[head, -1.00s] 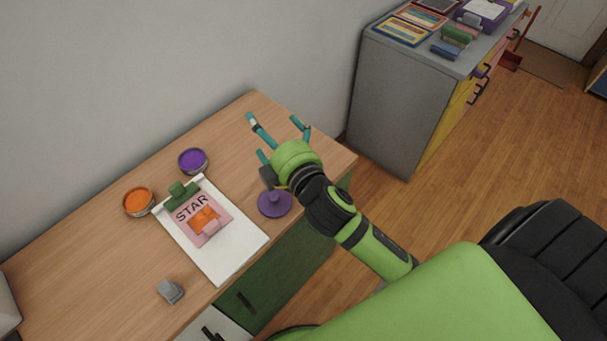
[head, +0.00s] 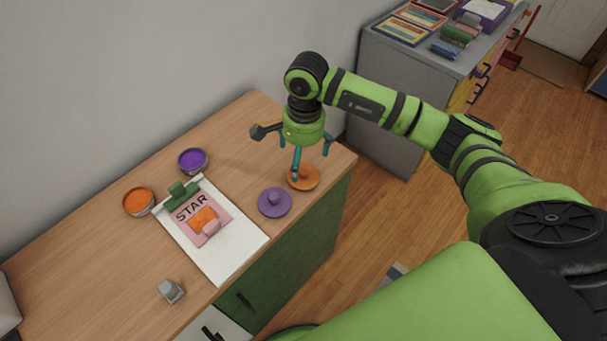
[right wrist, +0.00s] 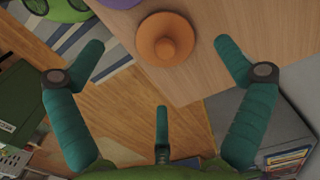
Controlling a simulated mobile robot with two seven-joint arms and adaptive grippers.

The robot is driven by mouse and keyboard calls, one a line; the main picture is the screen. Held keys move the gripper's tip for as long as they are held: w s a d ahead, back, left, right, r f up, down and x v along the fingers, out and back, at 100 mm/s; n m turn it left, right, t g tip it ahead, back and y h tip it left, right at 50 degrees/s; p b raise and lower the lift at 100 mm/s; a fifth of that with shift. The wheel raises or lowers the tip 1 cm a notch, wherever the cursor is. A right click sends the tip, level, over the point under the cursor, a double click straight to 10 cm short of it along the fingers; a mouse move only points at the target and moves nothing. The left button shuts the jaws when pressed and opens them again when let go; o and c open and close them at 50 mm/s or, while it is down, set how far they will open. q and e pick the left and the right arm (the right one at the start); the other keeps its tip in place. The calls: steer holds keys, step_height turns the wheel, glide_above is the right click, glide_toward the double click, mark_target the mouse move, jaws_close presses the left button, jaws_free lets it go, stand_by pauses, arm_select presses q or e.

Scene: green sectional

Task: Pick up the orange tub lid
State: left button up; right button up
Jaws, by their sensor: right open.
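The orange tub lid (head: 306,179) lies flat on the wooden tabletop near its right end, knob up. It also shows in the right wrist view (right wrist: 165,42), at the upper middle, between and beyond the fingers. My right gripper (head: 305,165) points down above the lid, its teal fingers spread open and empty. In the head view one finger covers part of the lid; whether any finger touches it I cannot tell. In the right wrist view the gripper (right wrist: 160,75) is off-centre from the lid, partly over the table's edge. My left gripper is not in view.
A purple lid (head: 274,203) lies just left of the orange one. An orange tub (head: 139,201), a purple tub (head: 193,161), a clipboard (head: 232,246) with a STAR card and a grey clip (head: 171,291) are further left. A grey cabinet (head: 400,105) stands beyond the right end.

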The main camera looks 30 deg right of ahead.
mark_target(304, 171)
steer(key=shift+d+f+h, duration=0.1)
steer(key=shift+d+h, duration=0.2)
steer(key=shift+d, duration=0.35)
steer(key=shift+f+p, duration=0.35)
steer(key=f, duration=0.1)
steer(key=f+p, duration=0.1)
steer(key=f, duration=0.1)
steer(key=f+p, duration=0.1)
steer(key=f, duration=0.1)
steer(key=shift+w+a+f, duration=0.2)
steer(key=shift+w+a, duration=0.05)
steer(key=shift+f, duration=0.25)
steer(key=c, duration=1)
steer(key=shift+s, duration=0.2)
steer(key=c, duration=0.4)
steer(key=shift+c, duration=0.3)
